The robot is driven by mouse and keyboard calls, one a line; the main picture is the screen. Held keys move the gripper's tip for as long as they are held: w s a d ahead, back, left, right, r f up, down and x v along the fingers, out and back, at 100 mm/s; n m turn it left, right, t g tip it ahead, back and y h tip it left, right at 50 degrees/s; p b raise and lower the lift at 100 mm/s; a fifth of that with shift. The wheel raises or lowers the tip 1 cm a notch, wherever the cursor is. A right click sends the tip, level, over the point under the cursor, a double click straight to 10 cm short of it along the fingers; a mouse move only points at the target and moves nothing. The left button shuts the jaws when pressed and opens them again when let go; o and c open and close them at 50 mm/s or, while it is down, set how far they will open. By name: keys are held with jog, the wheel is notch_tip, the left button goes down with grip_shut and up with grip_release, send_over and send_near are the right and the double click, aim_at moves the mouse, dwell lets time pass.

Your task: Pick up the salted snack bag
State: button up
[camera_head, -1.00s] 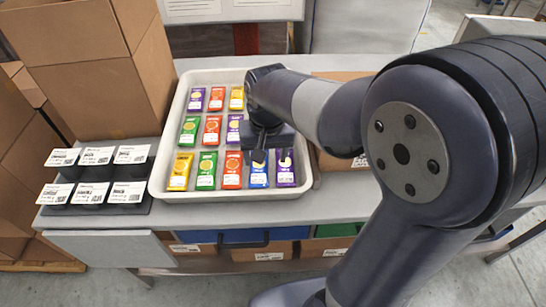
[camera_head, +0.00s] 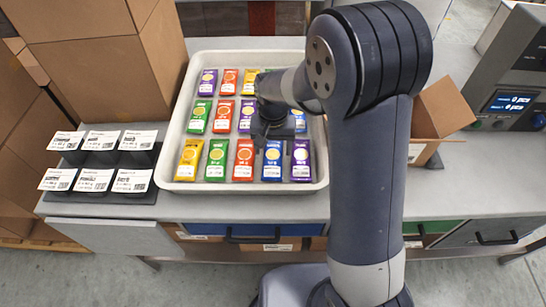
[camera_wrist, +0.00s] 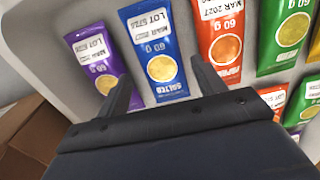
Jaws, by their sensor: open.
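The salted snack bag (camera_wrist: 158,52) is blue with a yellow disc; its printed name shows in the wrist view. In the head view a matching blue bag (camera_head: 272,163) lies flat in the front row of the white tray (camera_head: 182,186), between a red and a purple bag. My gripper (camera_wrist: 162,67) is open and empty, its two fingers on either side of the salted bag's picture. In the head view my gripper (camera_head: 272,138) is just behind that bag. I cannot tell the height of the fingers above it.
A purple bag (camera_wrist: 98,62) is close beside the left finger and a red bag (camera_wrist: 222,42) beside the right in the wrist view. Several other bags fill the tray in rows. An open carton (camera_head: 440,105) stands right of the tray, label stands (camera_head: 92,180) left.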

aim_at(273, 156)
jog(key=shift+f+p, duration=0.4)
jog(key=shift+f, duration=1.75)
jog(key=c, duration=0.8)
